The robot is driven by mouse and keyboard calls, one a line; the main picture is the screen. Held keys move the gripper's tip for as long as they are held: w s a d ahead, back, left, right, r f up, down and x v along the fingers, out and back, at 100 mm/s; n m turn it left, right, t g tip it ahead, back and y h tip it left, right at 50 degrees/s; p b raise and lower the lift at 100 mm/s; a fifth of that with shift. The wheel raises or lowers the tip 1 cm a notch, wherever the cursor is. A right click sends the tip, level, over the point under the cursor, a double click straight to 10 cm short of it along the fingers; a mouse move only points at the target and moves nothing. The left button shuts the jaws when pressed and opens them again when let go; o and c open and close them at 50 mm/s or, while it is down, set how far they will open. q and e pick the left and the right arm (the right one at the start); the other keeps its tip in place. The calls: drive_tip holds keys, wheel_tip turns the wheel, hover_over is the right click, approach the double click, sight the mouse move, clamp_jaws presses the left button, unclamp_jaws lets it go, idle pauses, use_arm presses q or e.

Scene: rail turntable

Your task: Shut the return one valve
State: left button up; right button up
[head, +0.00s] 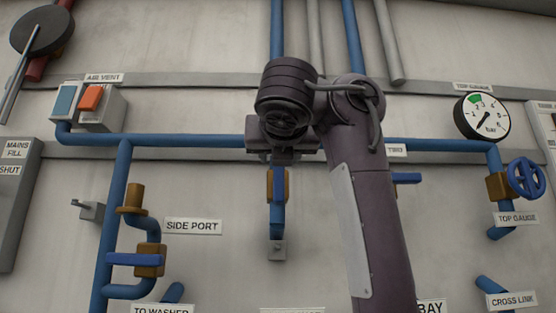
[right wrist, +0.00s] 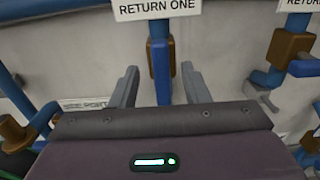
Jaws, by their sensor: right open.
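The return one valve (right wrist: 159,58) has a brown body and a blue lever (right wrist: 161,80). The lever points along its pipe, below the RETURN ONE label (right wrist: 157,9). In the head view the valve's brown body and lever (head: 277,185) show just below my right gripper (head: 283,157), on a vertical blue pipe; the label is hidden there. My right gripper (right wrist: 160,70) is open in the right wrist view, with one finger on each side of the lever and a visible gap on both sides. My left gripper is not in view.
A neighbouring valve with a blue lever (head: 407,178) is partly behind my right arm. The side port valve (head: 149,259) is at left. A top gauge (head: 482,116) and blue handwheel (head: 526,178) are at right. A blue horizontal pipe (head: 190,140) crosses the wall panel.

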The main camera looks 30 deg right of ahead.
sight(278, 203)
drive_tip(key=p+x, duration=0.3)
drive_tip(key=x, duration=0.3)
drive_tip(key=shift+d+f, duration=0.1)
drive_tip(key=shift+s+a, duration=0.15)
drive_tip(key=shift+a, duration=0.15)
clamp_jaws()
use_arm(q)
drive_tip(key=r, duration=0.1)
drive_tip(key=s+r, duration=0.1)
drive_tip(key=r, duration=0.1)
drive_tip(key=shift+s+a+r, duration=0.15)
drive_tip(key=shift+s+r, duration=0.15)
